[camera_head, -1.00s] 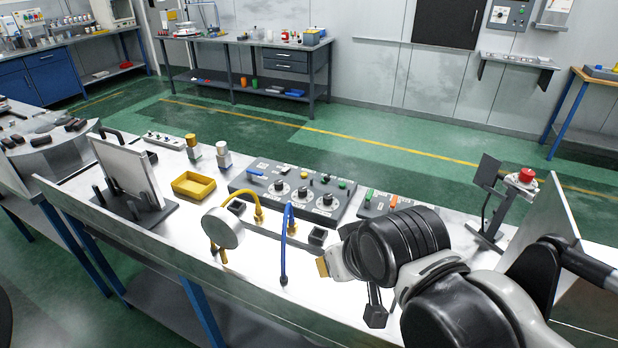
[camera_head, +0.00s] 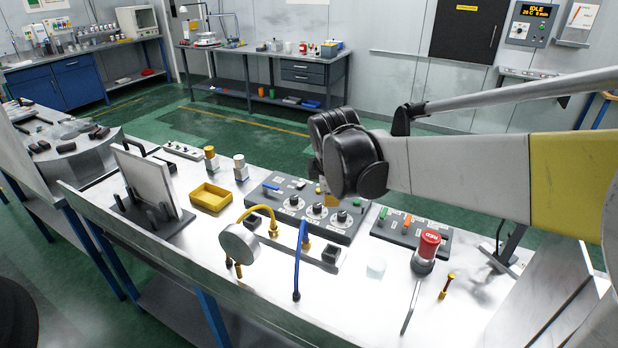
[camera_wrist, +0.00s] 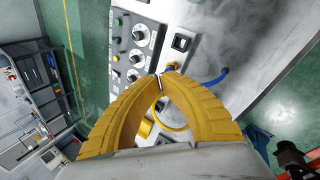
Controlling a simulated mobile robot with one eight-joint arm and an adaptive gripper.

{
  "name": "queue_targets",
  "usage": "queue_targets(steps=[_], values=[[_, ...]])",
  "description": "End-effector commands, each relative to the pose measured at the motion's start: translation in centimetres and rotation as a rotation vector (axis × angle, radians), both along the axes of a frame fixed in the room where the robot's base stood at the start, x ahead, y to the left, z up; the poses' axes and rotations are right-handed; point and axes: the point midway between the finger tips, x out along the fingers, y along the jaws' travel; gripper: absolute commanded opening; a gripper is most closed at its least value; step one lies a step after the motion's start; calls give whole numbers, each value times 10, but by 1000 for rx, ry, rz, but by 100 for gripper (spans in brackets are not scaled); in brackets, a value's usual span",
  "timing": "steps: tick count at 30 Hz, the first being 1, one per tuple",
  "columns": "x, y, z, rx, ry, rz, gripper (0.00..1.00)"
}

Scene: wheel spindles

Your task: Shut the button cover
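The button cover and its red emergency button are hidden behind my arm in the head view. Only the lower part of the dark cover stand (camera_head: 503,250) shows, below my forearm at the right of the bench. My gripper (camera_wrist: 161,79) has two yellow fingers that arch together, with their tips meeting or almost meeting and nothing seen between them. It points down over the bench near the dial panel (camera_head: 305,207), left of the stand. The panel's knobs also show in the wrist view (camera_wrist: 132,45). In the head view my wrist hides most of the gripper.
A red-topped cylinder (camera_head: 428,250), a metal rod (camera_head: 411,307) and a small brass piece (camera_head: 446,287) are on the bench right of centre. A switch panel (camera_head: 408,229) lies behind them. A round gauge (camera_head: 239,244) and blue hose (camera_head: 298,262) stand left. A plate rises at right (camera_head: 540,295).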

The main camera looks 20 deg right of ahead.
Motion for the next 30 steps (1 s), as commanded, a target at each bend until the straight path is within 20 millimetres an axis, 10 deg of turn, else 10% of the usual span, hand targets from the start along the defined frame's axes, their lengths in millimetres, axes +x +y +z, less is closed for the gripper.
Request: queue_targets(steps=[12, 30], values=[[132, -34, -82, -419, 294, 694, 0], [169, -59, -163, -506, 377, 872, 0]])
